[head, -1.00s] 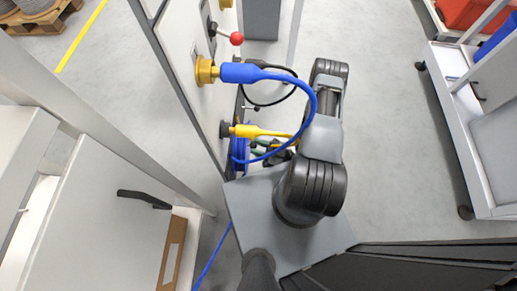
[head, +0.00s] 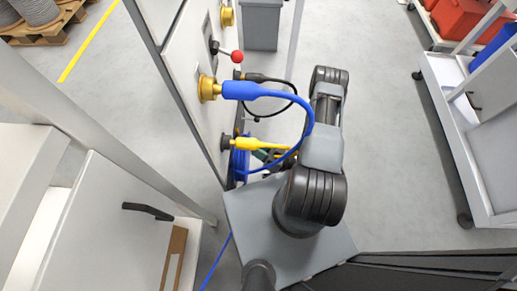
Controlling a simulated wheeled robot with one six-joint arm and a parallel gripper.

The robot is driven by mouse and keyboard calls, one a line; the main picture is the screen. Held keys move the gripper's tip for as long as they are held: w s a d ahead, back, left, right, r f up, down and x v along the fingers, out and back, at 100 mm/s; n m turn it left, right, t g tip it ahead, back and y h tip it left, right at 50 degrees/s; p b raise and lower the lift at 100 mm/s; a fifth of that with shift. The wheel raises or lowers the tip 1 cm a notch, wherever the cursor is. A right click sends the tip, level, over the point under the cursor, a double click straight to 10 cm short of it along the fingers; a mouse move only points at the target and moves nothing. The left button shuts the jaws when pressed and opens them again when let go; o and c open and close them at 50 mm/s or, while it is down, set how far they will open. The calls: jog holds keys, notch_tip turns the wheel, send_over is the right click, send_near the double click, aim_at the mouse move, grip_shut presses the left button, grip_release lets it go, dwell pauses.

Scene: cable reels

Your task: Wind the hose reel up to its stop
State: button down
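The hose reel seems to be the blue round part (head: 239,160) low at the foot of the upright panel, left of my arm. Only its edge shows; the rest is hidden behind the panel, cables and my arm. A blue hose (head: 215,265) runs over the floor at lower left. I cannot make out its crank or stop. My arm stands folded right of the panel. Small dark parts beside the reel may be my gripper (head: 273,156), mostly covered; its fingers cannot be made out.
The panel (head: 187,70) carries a blue plug (head: 243,90) with a looping cable, a yellow plug (head: 250,144) and a red-knobbed lever (head: 237,56). A cabinet door (head: 95,235) is at left, a white cart (head: 452,130) at right.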

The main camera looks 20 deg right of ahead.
jog(key=shift+f, duration=0.1)
jog(key=c, duration=0.9)
grip_release()
jog(key=shift+o, duration=0.2)
jog(key=shift+d, duration=0.1)
jog(key=v, duration=0.7)
jog(key=shift+s, duration=0.2)
jog(key=shift+d, duration=0.1)
